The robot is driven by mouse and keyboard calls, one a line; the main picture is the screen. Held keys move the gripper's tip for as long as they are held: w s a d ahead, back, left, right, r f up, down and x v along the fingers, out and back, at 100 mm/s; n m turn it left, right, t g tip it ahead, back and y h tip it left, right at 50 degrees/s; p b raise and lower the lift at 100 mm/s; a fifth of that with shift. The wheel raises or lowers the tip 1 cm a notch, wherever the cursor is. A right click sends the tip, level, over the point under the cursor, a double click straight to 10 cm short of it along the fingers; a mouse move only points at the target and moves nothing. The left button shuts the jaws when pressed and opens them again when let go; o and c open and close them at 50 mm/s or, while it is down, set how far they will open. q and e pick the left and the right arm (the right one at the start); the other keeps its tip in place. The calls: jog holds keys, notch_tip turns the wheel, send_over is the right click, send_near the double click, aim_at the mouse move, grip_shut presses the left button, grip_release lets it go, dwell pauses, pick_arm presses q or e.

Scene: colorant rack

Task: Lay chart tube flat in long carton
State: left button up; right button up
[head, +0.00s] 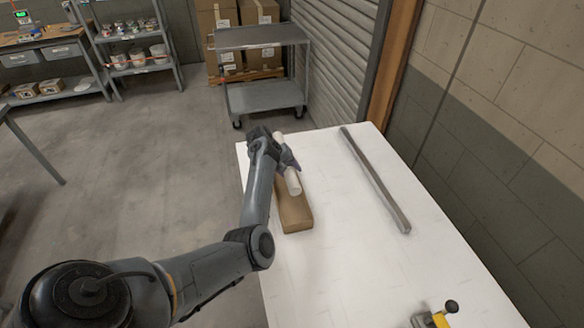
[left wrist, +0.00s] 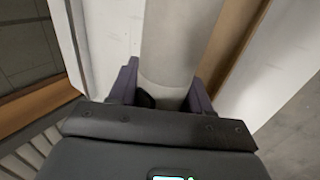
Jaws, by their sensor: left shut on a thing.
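The chart tube (head: 293,181) is a white cylinder held above the long carton. My left gripper (head: 286,160) is shut on it, with the fingers around its sides. In the left wrist view the tube (left wrist: 180,45) stretches away between the two fingers of the gripper (left wrist: 165,90). The long carton (head: 295,212) is a brown box on the white table. Its far part is hidden by the tube and gripper. It also shows in the left wrist view (left wrist: 232,40), beside and below the tube. I cannot tell whether tube and carton touch. My right gripper is not in view.
The white table (head: 340,255) carries a long grey metal bar (head: 375,180) to the right of the carton. A yellow and black tool (head: 436,317) sits at the near edge. A grey cart (head: 264,97) stands beyond the table. The table between carton and bar is clear.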

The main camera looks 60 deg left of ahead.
pick_arm(q)
notch_tip(320, 180, down, 5)
jog(key=b, duration=0.5)
jog(key=shift+f, duration=0.1)
jog(key=shift+f+b, duration=0.7)
jog(key=shift+f, duration=0.95)
jog(key=o, duration=1.2)
jog(key=shift+c, duration=0.2)
jog(key=shift+r, duration=0.1)
jog(key=p+v, duration=0.2)
jog(key=v, duration=0.8)
jog(key=shift+s+r, duration=0.2)
jog(key=shift+s, duration=0.05)
